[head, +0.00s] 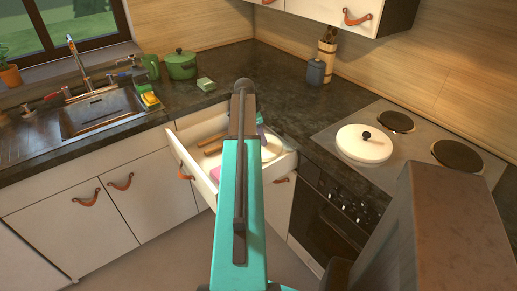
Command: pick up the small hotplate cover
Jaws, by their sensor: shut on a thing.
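A round white hotplate cover (364,144) with a dark knob sits on the left part of the stove top. It is the only cover I can clearly make out. I cannot tell whether it is the small one. A pale object (271,148) shows beside my arm, over or in the open drawer. It is partly hidden, and I cannot tell what it is. My teal arm rises through the middle of the head view and covers part of the drawer. My gripper is hidden behind it, so its jaws and anything in them do not show.
The white drawer (186,160) is open and sticks out below the corner counter. Two bare dark hotplates (457,155) show on the stove (330,133). The sink is left.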

